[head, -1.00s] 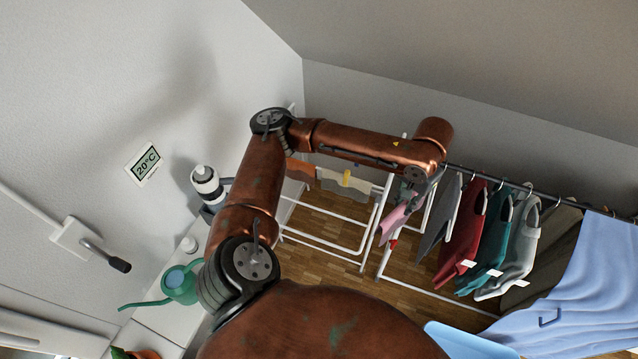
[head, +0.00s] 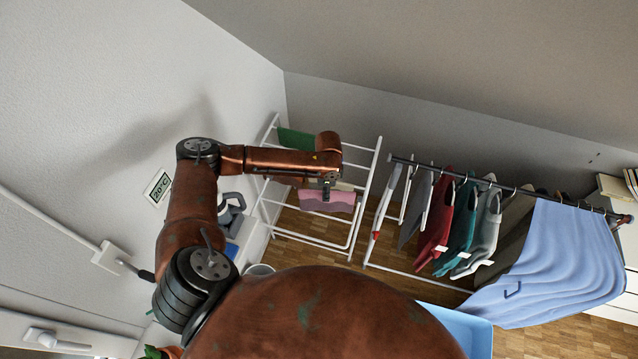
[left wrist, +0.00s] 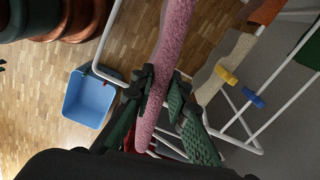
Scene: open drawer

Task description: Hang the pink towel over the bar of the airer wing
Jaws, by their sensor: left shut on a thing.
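The pink towel (head: 328,200) hangs below my left gripper (head: 327,187) at the front of the white airer (head: 354,215) in the head view. In the left wrist view the towel (left wrist: 172,45) runs as a long strip between the fingers of my left gripper (left wrist: 160,100), which are shut on it. A white rail of the airer (left wrist: 108,35) passes beside the towel there. I cannot tell whether the towel touches the wing's bar. My right gripper is in neither view.
A green cloth (head: 296,139) hangs on the airer's back. A clothes rail (head: 480,178) with several garments and a blue sheet (head: 560,255) stands to the right. A blue tub (left wrist: 90,98) stands on the wooden floor. A grey-white wall is at the left.

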